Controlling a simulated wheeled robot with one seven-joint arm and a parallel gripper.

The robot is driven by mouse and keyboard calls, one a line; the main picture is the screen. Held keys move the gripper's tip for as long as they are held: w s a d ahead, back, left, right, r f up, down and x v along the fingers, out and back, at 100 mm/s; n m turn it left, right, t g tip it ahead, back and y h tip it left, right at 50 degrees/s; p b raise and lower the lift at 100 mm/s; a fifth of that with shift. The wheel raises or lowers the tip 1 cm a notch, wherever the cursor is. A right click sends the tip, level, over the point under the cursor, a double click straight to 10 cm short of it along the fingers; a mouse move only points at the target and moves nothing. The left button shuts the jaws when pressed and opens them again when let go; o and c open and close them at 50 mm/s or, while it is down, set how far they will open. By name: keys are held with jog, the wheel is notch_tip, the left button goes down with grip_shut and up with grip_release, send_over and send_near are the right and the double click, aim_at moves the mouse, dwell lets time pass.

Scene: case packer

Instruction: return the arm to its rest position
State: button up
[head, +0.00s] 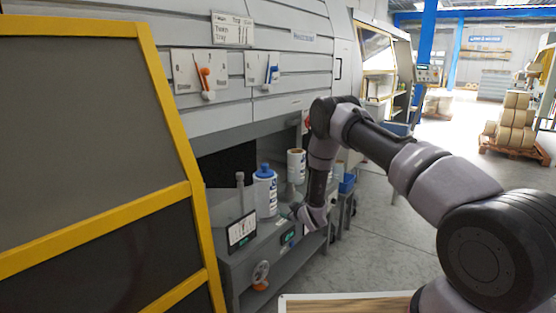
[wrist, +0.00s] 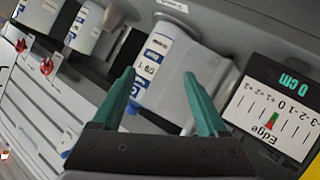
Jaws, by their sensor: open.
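My arm stretches from the lower right of the head view to the front of the grey machine, bent down at the wrist. My gripper (head: 311,218) is low beside the machine's shelf; its fingers are hard to make out there. In the wrist view my gripper (wrist: 158,76) shows two green fingers spread apart. A white container with a blue label (wrist: 178,62) shows beyond and between them. I cannot tell from this view how near it is to the fingers. No held object shows.
A white bottle with blue cap (head: 265,192) and a white cylinder (head: 296,166) stand on the machine's shelf. A gauge marked "Edge" (wrist: 273,110) is right of the fingers. A yellow-framed panel (head: 165,110) fills the left. Open floor (head: 385,225) lies right of the machine.

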jog(key=d+r+m+g+h, duration=0.1)
jog(key=d+r+m+h, duration=0.3)
jog(key=r, duration=1.1)
jog(key=d+r+m+y, duration=0.15)
jog(key=d+r, duration=0.35)
jog(key=r, duration=0.9)
jog(key=s+d+r+m+g+h, duration=0.1)
jog(key=s+d+r+m, duration=0.1)
jog(key=s+d+r, duration=0.35)
jog(key=s+d+r+m, duration=0.2)
jog(key=s+r, duration=0.5)
jog(key=r, duration=0.4)
jog(key=s+d+r+m+g, duration=0.1)
jog(key=s+r+m, duration=0.1)
jog(key=s, duration=1.5)
jog(key=s+d+r+m+g, duration=0.2)
jog(key=s+r, duration=0.3)
jog(key=s, duration=1.2)
jog(key=shift+d+r, duration=0.15)
jog(key=shift+d, duration=0.05)
jog(key=shift+m+y, duration=0.25)
